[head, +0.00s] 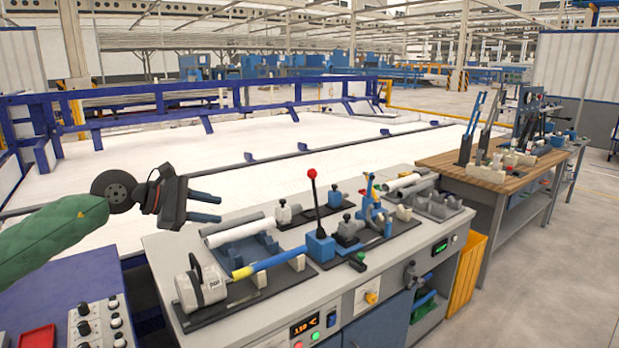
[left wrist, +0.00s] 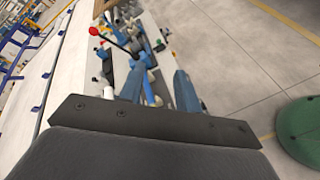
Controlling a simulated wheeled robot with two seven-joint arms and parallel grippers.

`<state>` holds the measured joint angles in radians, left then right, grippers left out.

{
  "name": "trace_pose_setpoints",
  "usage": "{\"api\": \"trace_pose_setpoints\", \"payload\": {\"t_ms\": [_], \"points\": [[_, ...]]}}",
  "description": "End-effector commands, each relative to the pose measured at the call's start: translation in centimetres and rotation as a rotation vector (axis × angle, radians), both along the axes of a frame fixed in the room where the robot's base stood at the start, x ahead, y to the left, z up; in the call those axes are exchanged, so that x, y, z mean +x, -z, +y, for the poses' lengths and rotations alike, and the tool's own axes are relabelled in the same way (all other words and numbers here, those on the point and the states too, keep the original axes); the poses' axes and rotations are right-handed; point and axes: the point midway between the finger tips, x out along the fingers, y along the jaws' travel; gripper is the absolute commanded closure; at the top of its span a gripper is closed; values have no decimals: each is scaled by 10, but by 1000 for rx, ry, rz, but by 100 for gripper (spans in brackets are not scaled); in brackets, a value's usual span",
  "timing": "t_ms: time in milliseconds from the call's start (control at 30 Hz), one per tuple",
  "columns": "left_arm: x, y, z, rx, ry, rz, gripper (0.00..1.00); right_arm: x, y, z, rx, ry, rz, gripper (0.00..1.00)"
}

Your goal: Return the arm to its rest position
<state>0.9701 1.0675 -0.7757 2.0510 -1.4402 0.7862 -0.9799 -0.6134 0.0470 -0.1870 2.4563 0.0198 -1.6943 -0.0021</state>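My left gripper (head: 213,208) is held in the air at the left of the workbench (head: 160,245), above its back-left corner. Its two blue fingers are apart with nothing between them. The left wrist view also shows the spread fingers (left wrist: 158,76), with the bench beyond. A blue pipe with a yellow end (head: 275,262) lies on the front fixture, apart from the gripper. A white pipe (head: 236,232) and a grey pipe (head: 230,224) lie on the rack behind it. My right gripper is not in view.
A red-knobbed lever (head: 313,188) stands up mid-bench. A white machine unit (head: 203,287) sits at the bench's left front. A control panel (head: 98,318) is at lower left. A wooden-topped table (head: 480,172) stands at right. The air around the left gripper is clear.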

Motion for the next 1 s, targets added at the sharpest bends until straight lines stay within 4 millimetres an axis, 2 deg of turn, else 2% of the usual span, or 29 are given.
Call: {"api": "trace_pose_setpoints", "payload": {"t_ms": [100, 300, 500, 600, 700, 833, 933, 1000], "points": [[-1, -42, -14, -247, -44, 21, 67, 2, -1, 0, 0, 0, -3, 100], [-5, -120, -21, -680, -91, 84, 67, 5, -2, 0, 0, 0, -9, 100], [-13, -194, -13, -1127, -98, 185, 67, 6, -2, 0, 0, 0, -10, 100], [-16, -221, -2, -1353, -96, 254, 67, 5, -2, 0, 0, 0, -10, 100], [-17, -236, 10, -1578, -97, 341, 67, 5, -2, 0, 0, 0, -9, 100], [-14, -238, 30, -1869, -112, 470, 67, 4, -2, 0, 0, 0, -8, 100], [-9, -225, 45, -2091, -145, 582, 67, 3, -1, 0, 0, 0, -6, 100], [-6, -208, 55, -2246, -180, 663, 67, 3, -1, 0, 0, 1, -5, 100]]}}
